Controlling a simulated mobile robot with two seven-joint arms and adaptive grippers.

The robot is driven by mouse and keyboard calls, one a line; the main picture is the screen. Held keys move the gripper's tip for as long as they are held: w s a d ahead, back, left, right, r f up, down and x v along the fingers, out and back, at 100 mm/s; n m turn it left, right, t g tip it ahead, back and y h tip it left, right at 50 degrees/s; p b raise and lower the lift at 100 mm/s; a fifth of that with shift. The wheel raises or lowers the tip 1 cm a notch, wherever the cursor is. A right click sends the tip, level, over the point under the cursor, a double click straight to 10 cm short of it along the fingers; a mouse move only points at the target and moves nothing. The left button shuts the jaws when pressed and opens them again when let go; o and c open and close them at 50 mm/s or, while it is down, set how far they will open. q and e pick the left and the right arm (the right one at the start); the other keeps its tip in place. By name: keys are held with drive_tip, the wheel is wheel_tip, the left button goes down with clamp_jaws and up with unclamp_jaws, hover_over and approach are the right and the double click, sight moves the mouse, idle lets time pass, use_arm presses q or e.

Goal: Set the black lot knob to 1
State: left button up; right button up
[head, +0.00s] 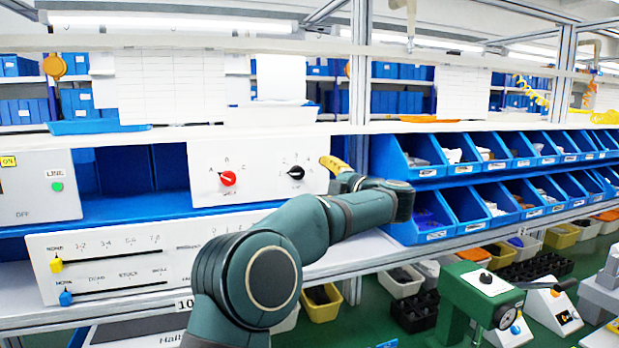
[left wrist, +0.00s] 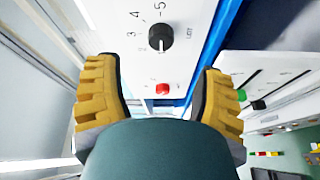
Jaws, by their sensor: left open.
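The black knob (head: 296,173) sits on the right part of a white upright panel (head: 265,200), with small number marks around it. In the left wrist view the black knob (left wrist: 160,37) shows beyond my fingertips, with marks 3, 4 and 5 legible beside it. A pale pointer mark shows on the knob; which number it points at is unclear. My left gripper (head: 334,165) is just right of the knob in the head view. Its yellow fingers (left wrist: 158,68) are spread apart and empty, and the knob is not touched. My right gripper is not in view.
A red knob (head: 228,178) with letter marks is left of the black knob. Below is a white slider panel (head: 120,262). Blue bins (head: 418,157) fill the shelf at right. The space in front of the panel is clear apart from my arm.

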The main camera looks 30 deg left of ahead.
use_arm(q)
drive_tip(key=shift+v, duration=1.9)
